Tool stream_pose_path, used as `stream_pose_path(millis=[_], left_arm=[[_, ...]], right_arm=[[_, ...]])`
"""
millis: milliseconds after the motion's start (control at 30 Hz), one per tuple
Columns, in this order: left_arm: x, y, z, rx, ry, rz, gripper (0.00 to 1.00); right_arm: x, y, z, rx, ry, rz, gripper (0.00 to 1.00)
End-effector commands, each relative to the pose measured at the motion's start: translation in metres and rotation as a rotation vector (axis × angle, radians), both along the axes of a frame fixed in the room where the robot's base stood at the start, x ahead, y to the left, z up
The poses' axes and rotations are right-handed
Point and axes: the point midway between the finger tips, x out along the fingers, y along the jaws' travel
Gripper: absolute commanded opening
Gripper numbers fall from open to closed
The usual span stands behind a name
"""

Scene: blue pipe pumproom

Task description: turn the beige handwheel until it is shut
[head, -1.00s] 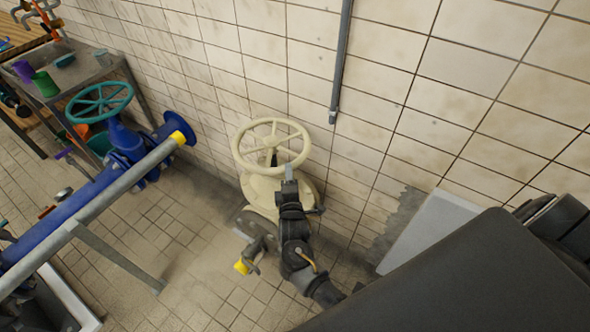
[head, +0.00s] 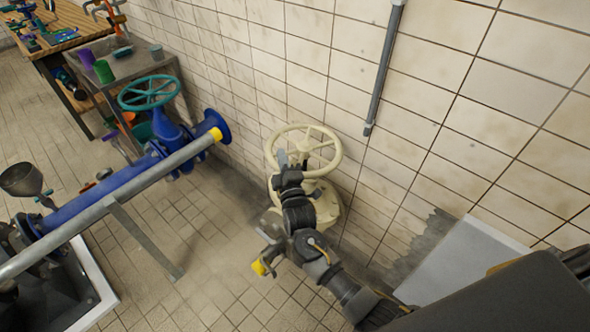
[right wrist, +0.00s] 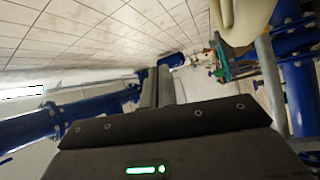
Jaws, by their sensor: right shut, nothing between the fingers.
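The beige handwheel (head: 308,147) sits on a beige valve body (head: 326,208) close to the tiled wall. My right gripper (head: 282,160) is at the front-left part of the wheel rim in the head view and covers some of it. Whether its fingers touch the rim or a spoke, I cannot tell. In the right wrist view the fingers (right wrist: 157,88) are together with nothing between them. A curved beige part (right wrist: 240,18) shows close by at the top right there. My left gripper is not in view.
A blue pipe valve with a teal handwheel (head: 149,92) stands to the left. A grey pipe with a yellow end (head: 216,134) runs in front of it. A metal side table (head: 140,66) holds cups behind. A grey conduit (head: 384,70) runs down the wall.

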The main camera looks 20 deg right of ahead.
Motion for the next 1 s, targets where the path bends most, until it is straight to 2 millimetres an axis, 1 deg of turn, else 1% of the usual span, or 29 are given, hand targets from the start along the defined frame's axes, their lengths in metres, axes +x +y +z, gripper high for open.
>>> stream_pose_path(millis=[33,67,100,133,200,267,300,367,400,467,500,567,600,667,700,800,833,900,1000], left_arm=[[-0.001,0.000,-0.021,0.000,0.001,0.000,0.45],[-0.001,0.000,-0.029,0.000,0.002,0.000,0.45],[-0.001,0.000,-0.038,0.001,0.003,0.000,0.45],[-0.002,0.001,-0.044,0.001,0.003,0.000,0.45],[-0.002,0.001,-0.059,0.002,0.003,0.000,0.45],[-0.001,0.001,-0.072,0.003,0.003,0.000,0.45],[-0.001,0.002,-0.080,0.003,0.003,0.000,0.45],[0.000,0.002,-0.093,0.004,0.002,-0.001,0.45],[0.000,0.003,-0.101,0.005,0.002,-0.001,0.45],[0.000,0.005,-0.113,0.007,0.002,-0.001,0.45],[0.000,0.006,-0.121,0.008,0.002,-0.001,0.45],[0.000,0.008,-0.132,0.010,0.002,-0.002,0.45],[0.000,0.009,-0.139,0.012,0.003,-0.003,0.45],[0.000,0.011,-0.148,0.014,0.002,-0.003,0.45],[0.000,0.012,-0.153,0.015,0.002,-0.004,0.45],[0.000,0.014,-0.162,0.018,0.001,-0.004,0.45],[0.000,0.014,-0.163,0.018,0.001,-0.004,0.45],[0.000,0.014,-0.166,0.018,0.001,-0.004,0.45],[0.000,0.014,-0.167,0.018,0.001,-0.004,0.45]], right_arm=[[0.023,0.029,0.029,0.043,-0.095,0.157,0.00],[0.032,0.050,0.048,0.075,-0.135,0.268,0.00],[0.039,0.077,0.070,0.109,-0.165,0.416,0.00],[0.040,0.096,0.083,0.129,-0.173,0.525,0.00],[0.037,0.134,0.102,0.154,-0.141,0.759,0.00],[0.031,0.158,0.106,0.153,-0.062,0.931,0.00],[0.026,0.168,0.103,0.144,0.014,1.021,0.00],[0.020,0.174,0.091,0.122,0.154,1.122,0.00],[0.017,0.172,0.081,0.107,0.262,1.159,0.00],[0.015,0.158,0.061,0.085,0.436,1.170,0.00],[0.017,0.143,0.048,0.075,0.552,1.144,0.00],[0.019,0.113,0.030,0.071,0.714,1.073,0.00],[0.022,0.089,0.020,0.078,0.808,1.004,0.00],[0.025,0.052,0.008,0.097,0.925,0.888,0.00],[0.027,0.028,0.003,0.115,0.985,0.809,0.00],[0.028,-0.024,-0.003,0.166,1.085,0.631,0.00],[0.028,-0.036,-0.004,0.181,1.103,0.588,0.00],[0.027,-0.058,-0.005,0.209,1.134,0.510,0.00],[0.026,-0.074,-0.005,0.234,1.154,0.450,0.00]])
